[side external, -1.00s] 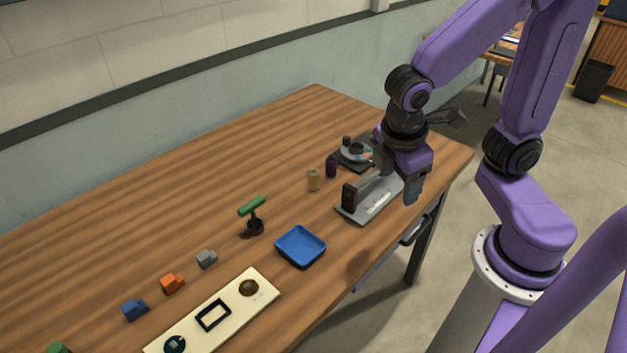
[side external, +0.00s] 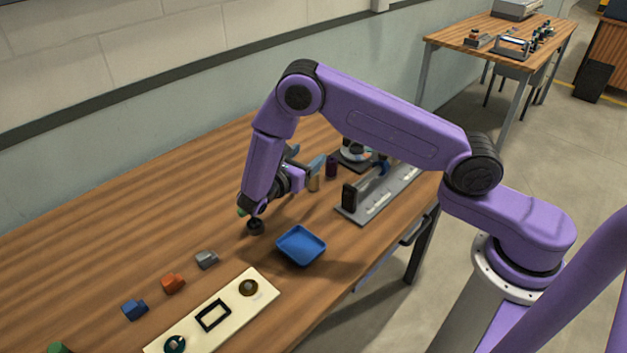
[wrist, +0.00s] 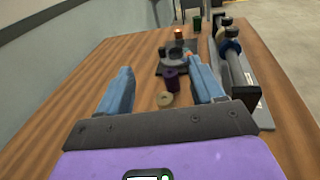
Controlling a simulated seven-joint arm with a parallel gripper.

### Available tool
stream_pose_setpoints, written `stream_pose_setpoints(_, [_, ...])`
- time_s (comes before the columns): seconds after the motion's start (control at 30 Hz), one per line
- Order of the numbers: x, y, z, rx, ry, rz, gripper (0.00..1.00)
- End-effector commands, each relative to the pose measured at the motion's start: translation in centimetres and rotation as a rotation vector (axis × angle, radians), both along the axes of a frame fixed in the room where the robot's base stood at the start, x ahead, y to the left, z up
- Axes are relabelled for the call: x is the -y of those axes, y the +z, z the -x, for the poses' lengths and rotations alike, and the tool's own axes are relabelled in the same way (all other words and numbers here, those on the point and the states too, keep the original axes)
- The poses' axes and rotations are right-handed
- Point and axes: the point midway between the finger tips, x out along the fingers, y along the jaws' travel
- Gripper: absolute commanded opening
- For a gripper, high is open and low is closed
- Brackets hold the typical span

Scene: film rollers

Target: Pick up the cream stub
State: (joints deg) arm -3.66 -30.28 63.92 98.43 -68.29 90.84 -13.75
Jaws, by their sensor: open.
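My gripper (side external: 306,161) is open and empty, reaching low and sideways toward the stub. The wrist view shows my gripper (wrist: 159,68) with fingers wide apart on either side of the stub. I cannot tell whether a finger touches it.
A grey rail fixture (side external: 350,208) and a blue tray (side external: 301,246) lie nearby. A round dark fixture (wrist: 177,56) stands farther back. Small colored blocks and a cream board (side external: 213,316) lie front left.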

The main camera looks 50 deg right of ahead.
Motion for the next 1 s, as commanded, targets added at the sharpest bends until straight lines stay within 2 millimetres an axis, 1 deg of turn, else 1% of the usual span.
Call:
stream_pose_setpoints(0.03, [0.1, -0.8, -0.4, -0.014, 0.011, 0.036, 0.67])
stream_pose_setpoints(0.1, [0.2, -1.4, -0.8, -0.026, 0.025, 0.074, 0.67])
stream_pose_setpoints(0.27, [0.4, -2.1, -1.2, -0.038, 0.04, 0.112, 0.67])
stream_pose_setpoints(0.37, [0.4, -3.0, -1.3, -0.04, 0.041, 0.114, 0.67])
stream_pose_setpoints(0.83, [0.5, -10.0, -1.2, -0.04, 0.04, 0.111, 0.67])
stream_pose_setpoints(0.87, [0.7, -10.3, -1.2, -0.039, 0.038, 0.111, 0.67])
stream_pose_setpoints(0.9, [1.5, -10.0, -1.5, -0.038, 0.035, 0.111, 0.67])
stream_pose_setpoints(1.0, [2.4, -10.0, -1.7, -0.038, 0.037, 0.111, 0.67])
